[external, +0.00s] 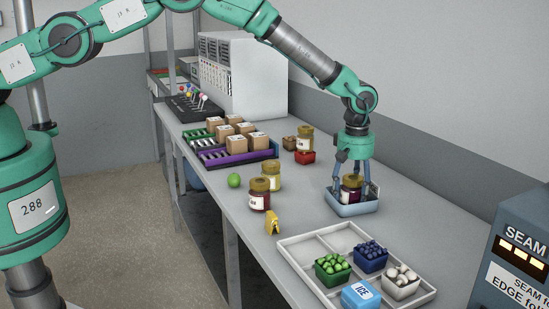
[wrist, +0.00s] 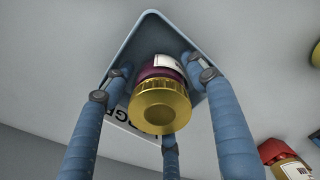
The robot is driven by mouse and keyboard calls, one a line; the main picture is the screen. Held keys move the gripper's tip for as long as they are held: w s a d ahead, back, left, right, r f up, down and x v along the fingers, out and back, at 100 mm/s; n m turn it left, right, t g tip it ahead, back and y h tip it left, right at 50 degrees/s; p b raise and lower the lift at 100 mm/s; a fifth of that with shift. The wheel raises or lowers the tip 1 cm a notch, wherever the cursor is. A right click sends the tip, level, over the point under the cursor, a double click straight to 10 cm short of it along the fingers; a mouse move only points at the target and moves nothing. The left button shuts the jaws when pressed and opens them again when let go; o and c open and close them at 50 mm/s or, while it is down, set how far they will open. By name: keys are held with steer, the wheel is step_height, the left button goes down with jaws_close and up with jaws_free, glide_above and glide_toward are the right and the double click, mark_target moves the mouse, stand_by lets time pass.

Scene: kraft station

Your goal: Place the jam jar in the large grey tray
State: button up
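A jam jar (external: 350,193) with dark red contents and a gold lid stands in a small blue-grey tray (external: 352,209). In the wrist view the jar (wrist: 160,105) shows lid-first, with the tray's wall (wrist: 150,22) around it. My gripper (external: 352,180) is down over the tray with its blue fingers around the jar. In the wrist view the fingers are spread, with a gap at the jar's left side; contact on the right is unclear. A larger pale grey tray (external: 309,246) with compartments lies at the front.
The pale tray holds green, blue and white-filled punnets and a blue box (external: 361,295). Another dark red jar (external: 260,198), a yellow jar (external: 271,178), a lime (external: 234,180) and a yellow item (external: 272,223) stand left.

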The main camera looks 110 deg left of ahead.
steer(key=shift+r, duration=0.15)
steer(key=shift+r+b, duration=0.3)
steer(key=shift+r, duration=5.7)
steer(key=shift+r, duration=0.1)
